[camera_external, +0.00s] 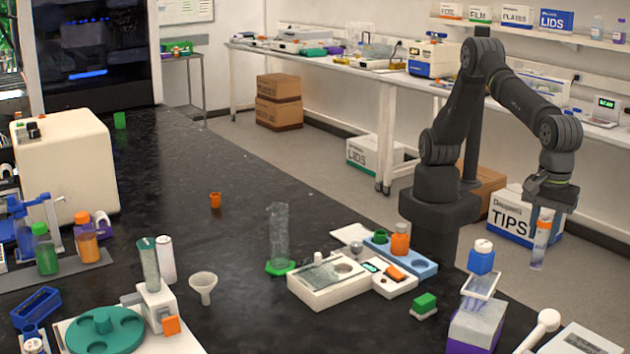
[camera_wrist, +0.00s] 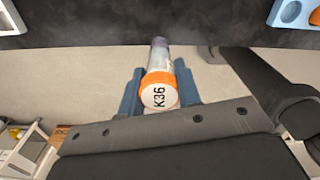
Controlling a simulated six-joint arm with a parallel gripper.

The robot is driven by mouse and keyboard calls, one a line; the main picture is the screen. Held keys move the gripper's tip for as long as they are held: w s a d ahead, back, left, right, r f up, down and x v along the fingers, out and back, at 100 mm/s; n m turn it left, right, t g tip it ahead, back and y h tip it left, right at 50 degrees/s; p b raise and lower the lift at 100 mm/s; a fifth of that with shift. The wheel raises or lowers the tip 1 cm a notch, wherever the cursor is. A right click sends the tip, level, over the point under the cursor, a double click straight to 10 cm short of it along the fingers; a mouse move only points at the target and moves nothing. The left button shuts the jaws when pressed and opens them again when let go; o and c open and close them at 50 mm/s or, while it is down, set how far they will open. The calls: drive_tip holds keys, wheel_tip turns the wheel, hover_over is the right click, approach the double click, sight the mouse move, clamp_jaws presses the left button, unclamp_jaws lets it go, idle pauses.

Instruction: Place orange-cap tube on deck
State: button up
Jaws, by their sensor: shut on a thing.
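The orange-cap tube (camera_external: 541,240) hangs upright below my gripper (camera_external: 546,205) in the external view, at the right, clear of any surface. In the wrist view, my gripper (camera_wrist: 158,92) is shut on the tube (camera_wrist: 159,58) near its orange cap (camera_wrist: 158,92), whose white top reads K36. The deck is the black bench top (camera_external: 190,215), to the left of my gripper; its edge also shows at the top of the wrist view (camera_wrist: 200,30). The tube is over the floor, beyond the deck's edge.
A blue holder (camera_external: 425,268) with an orange bottle (camera_external: 400,240) stands beside my base.

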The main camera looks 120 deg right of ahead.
wheel_tip(320, 180, down, 14)
drive_tip(key=shift+f, duration=0.15)
idle(0.4)
drive_tip(key=shift+f, duration=0.2)
drive_tip(key=o, duration=0.9)
drive_tip(key=shift+r, duration=0.15)
wheel_tip(320, 180, up, 12)
drive_tip(key=shift+r, duration=0.1)
